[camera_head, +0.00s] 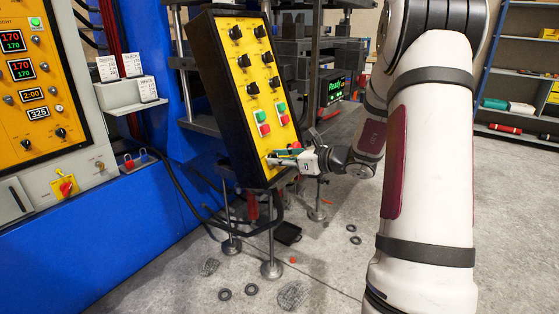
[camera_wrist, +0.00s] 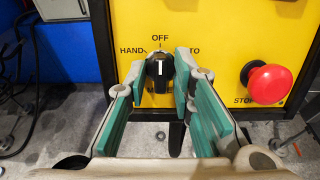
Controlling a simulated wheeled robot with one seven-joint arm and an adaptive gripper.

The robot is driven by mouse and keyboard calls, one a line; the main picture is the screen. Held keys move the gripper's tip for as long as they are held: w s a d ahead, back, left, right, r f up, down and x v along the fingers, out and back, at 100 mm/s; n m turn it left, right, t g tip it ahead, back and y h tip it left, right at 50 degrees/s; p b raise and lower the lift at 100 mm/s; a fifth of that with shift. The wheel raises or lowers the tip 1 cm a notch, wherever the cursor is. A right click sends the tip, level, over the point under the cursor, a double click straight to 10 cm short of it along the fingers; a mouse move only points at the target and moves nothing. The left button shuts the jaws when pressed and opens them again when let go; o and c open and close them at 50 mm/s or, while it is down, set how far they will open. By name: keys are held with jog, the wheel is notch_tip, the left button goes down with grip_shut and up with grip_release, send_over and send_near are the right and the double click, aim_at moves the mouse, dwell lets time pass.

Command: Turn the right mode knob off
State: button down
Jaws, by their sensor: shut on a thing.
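The mode knob (camera_wrist: 160,71) is black with a white mark, at the lower edge of a yellow panel (camera_wrist: 215,25). Labels around it read HAND at left, OFF at top and partly covered letters ending in TO at right. The white mark stands upright, in line with OFF. My gripper (camera_wrist: 161,75) has its green-padded fingers on either side of the knob, shut on it. In the head view my gripper (camera_head: 297,157) is at the bottom of the tilted yellow control box (camera_head: 249,90) and hides the knob.
A red mushroom button (camera_wrist: 270,84) marked STOP sits right of the knob. Higher on the box are several black knobs, with green and red buttons (camera_head: 263,122) below them. A blue press with a display panel (camera_head: 25,80) stands left. Small rings lie on the floor (camera_head: 330,280).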

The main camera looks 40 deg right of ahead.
jog(key=c, duration=1.7)
grip_release()
jog(key=shift+d, duration=0.1)
jog(key=v, duration=1.2)
